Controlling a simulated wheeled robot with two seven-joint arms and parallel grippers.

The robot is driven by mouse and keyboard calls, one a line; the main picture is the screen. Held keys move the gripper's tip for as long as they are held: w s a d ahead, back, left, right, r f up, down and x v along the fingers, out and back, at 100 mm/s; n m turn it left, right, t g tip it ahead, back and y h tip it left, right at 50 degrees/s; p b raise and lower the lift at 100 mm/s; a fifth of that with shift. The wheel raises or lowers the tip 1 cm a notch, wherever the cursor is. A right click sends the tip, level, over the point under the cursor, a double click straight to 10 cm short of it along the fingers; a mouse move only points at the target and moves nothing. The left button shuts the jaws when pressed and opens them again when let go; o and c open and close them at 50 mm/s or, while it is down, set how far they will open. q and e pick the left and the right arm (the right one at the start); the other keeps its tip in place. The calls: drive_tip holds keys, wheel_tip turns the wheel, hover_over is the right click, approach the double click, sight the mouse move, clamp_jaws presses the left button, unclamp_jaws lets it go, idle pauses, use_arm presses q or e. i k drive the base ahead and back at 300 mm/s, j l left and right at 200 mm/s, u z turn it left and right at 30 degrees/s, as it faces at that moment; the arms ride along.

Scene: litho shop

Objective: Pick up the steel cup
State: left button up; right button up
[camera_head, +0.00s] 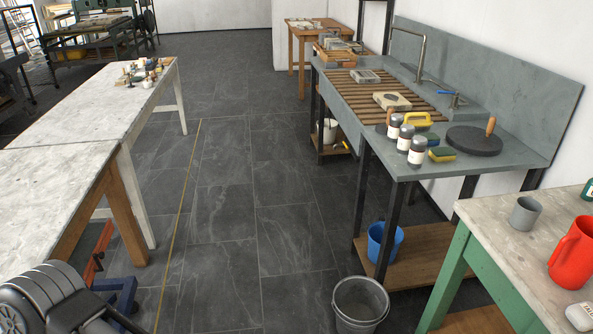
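A small grey cup (525,213), which fits the steel cup, stands upright on the pale top of the green-legged table (484,213) at the right. It is near the table's back left part, with its open rim facing up, and nothing touches it. A dark ribbed part of my own arm shows at the lower left, far from the cup. Neither of my grippers shows in the view.
A red jug (572,256) stands right of the cup, with a whitish object (580,316) in front. The slate sink bench (407,165) holds several bottles. A metal bucket (360,305) stands on the floor. The tiled aisle (225,215) is clear, with a long worktable (90,115) at its left.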

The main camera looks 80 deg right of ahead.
sight(526, 210)
drive_tip(key=z, duration=4.25)
